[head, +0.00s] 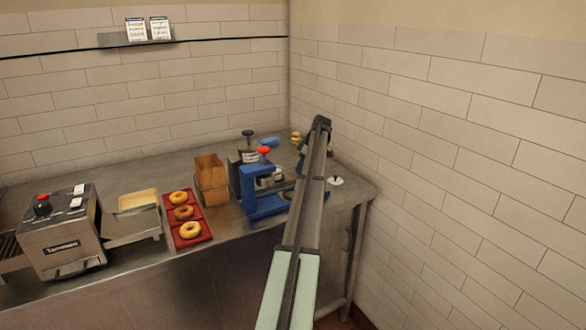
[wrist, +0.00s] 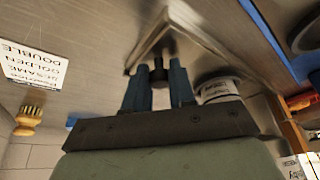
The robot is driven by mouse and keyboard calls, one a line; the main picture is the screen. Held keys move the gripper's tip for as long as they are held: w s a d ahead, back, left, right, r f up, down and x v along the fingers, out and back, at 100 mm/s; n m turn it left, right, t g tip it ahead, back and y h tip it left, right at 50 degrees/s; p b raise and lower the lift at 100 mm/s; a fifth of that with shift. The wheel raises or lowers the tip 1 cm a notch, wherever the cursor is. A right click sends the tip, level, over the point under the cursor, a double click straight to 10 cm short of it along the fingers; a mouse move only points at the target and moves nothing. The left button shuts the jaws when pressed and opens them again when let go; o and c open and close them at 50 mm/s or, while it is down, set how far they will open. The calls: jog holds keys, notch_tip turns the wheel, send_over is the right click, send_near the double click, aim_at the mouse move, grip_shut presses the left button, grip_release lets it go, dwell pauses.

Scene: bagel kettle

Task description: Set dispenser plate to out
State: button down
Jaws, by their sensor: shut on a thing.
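In the wrist view, the two blue-grey fingers of my gripper (wrist: 158,88) are closed around a small dark knob (wrist: 158,68). The knob sits by the corner of a flat metal plate (wrist: 180,28), which I take to be the dispenser plate. Whether the plate is in or out cannot be told. In the head view my arm covers most of this spot at the counter's right end, and the fingers and plate are not clear there. The blue-framed device (head: 264,206) with a red knob stands just left of my arm.
The steel counter (head: 130,185) holds a toaster-like machine (head: 62,235), a red tray (head: 196,238) of bagels and a cardboard box (head: 211,180). A small white lid (head: 336,181) lies right of my arm. A labelled white container (wrist: 217,90) and a brush (wrist: 28,120) are near my gripper.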

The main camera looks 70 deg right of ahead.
jog(key=shift+s+d, duration=0.2)
jog(key=c, duration=1.3)
grip_release()
jog(key=o, duration=0.3)
jog(key=v, duration=1.4)
jog(key=shift+w, duration=0.15)
